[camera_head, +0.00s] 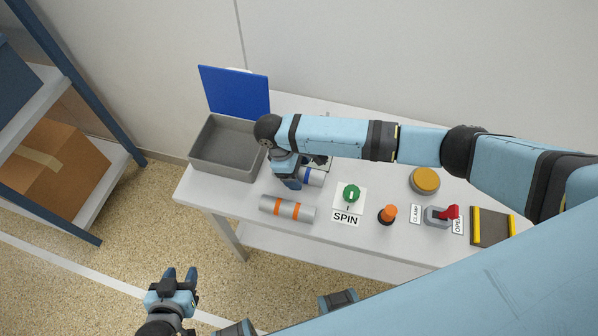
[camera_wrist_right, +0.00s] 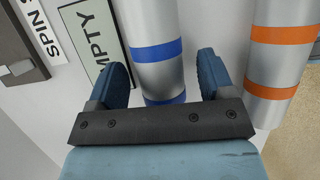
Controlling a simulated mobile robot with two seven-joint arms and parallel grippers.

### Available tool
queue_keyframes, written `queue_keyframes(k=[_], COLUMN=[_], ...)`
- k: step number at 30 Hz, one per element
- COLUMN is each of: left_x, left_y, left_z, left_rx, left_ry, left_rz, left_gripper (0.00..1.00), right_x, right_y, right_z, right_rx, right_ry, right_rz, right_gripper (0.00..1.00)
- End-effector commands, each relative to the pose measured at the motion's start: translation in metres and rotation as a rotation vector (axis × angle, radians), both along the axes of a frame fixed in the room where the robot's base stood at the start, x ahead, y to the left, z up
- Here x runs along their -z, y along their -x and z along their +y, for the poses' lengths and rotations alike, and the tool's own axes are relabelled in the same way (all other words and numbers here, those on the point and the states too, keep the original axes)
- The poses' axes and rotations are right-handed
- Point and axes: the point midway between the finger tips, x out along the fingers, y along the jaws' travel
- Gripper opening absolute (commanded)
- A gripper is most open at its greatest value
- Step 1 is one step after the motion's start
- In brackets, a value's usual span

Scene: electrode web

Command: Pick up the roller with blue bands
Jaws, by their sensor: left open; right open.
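The roller with blue bands (camera_head: 315,177) is a silver cylinder lying on the table, partly hidden by my right gripper in the head view. In the right wrist view the roller (camera_wrist_right: 155,25) runs between the two fingers of my right gripper (camera_wrist_right: 162,78). The fingers are open, one on each side of it, with visible gaps. In the head view my right gripper (camera_head: 288,182) points down at the roller's left end. My left gripper (camera_head: 179,276) is open and empty, over the floor in front of the table.
A roller with orange bands (camera_head: 287,208) lies nearby, towards the table's front edge. A grey bin (camera_head: 222,168) stands at the left, a blue panel (camera_head: 235,93) behind it. A green knob (camera_head: 351,193), orange button (camera_head: 388,213) and red-levered switch (camera_head: 448,213) stand to the right.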

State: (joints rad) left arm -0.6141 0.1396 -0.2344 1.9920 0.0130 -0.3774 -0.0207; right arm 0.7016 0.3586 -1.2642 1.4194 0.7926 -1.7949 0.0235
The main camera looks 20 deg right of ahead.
Motion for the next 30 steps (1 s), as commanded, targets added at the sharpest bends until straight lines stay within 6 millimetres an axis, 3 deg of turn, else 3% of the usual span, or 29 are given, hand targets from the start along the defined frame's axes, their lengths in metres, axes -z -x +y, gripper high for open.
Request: queue_keyframes(k=[2,10,23,30], left_x=[0.0,-0.001,-0.002,-0.003], left_y=[0.0,0.0,0.0,0.0], left_z=[0.0,0.0,0.0,0.0], left_rx=[0.0,0.0,0.0,0.001], left_ry=[0.0,0.001,0.001,0.001], left_rz=[0.0,-0.002,-0.002,-0.002], left_gripper=[0.43,0.43,0.43,0.43], right_x=[0.0,0.0,-0.011,-0.053], right_y=[0.0,0.0,0.0,-0.001], right_z=[0.0,0.0,0.001,0.0], right_rx=[0.0,0.0,0.0,-0.001], right_ry=[0.0,0.0,-0.002,-0.002], right_rz=[0.0,0.0,-0.002,-0.004], right_gripper=[0.75,0.15,0.15,0.15])
